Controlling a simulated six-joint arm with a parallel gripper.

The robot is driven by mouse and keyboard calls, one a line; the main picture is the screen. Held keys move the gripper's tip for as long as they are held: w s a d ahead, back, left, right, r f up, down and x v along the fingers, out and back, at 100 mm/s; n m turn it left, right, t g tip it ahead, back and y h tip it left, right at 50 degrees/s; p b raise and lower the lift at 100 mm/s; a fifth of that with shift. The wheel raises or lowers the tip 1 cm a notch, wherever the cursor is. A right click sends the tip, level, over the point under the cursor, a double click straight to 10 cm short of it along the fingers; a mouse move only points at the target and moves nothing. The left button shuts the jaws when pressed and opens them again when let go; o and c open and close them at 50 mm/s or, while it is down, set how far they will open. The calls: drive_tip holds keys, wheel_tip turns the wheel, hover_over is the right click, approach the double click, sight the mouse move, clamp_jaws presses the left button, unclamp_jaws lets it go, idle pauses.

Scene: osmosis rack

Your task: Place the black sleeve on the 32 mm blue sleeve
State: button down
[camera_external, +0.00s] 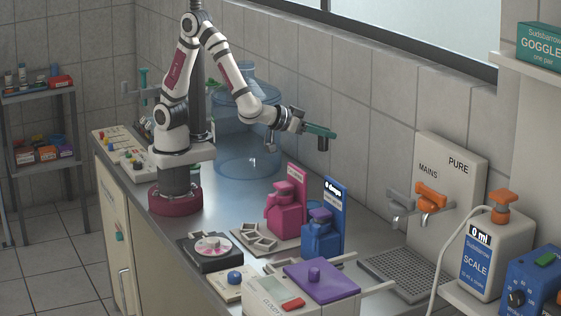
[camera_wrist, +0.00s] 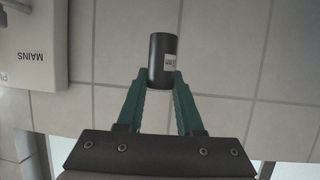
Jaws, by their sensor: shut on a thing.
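My gripper (camera_external: 318,131), with green fingers, is shut on the black sleeve (camera_external: 323,144) and holds it in the air above the bench, near the tiled wall. In the wrist view my gripper (camera_wrist: 161,80) grips the lower end of the black sleeve (camera_wrist: 160,52), a dark cylinder with a small pale label. The sleeve is apart from everything else. I cannot pick out the 32 mm blue sleeve for certain; small coloured parts on the white boards at the bench's left end are too small to tell.
A white board with coloured parts (camera_external: 110,142) lies at the bench's left end. A large clear blue vessel (camera_external: 246,130) stands behind my arm. Pink (camera_external: 286,212) and blue (camera_external: 322,238) bottles stand below my gripper, before upright panels. Taps (camera_external: 431,197) are at right.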

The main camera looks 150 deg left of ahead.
drive_tip(key=w+d+r+m+t+h, duration=0.2)
drive_tip(key=w+d+m+t, duration=0.3)
drive_tip(key=d, duration=0.4)
drive_tip(key=w+d+r+m+t+h, duration=0.2)
drive_tip(key=w+d+m+t, duration=0.15)
drive_tip(key=w+d, duration=0.5)
drive_tip(key=d+r+m+t+h, duration=0.2)
drive_tip(key=d+m+h, duration=0.25)
drive_tip(key=d, duration=0.55)
drive_tip(key=d+r+m+t+h, duration=0.1)
drive_tip(key=d+m+t+h, duration=0.3)
drive_tip(key=d, duration=0.6)
drive_tip(key=w+a+n+g+y, duration=0.2)
drive_tip(key=a+n+g, duration=0.1)
drive_tip(key=a, duration=1.2)
hover_over(311, 204)
drive_tip(key=shift+m+t, duration=0.25)
drive_tip(key=shift+m, duration=0.05)
wheel_tip(311, 204, down, 24)
drive_tip(key=shift+s+a+f, duration=0.1)
drive_tip(key=shift+a, duration=0.05)
drive_tip(key=shift+f, duration=0.1)
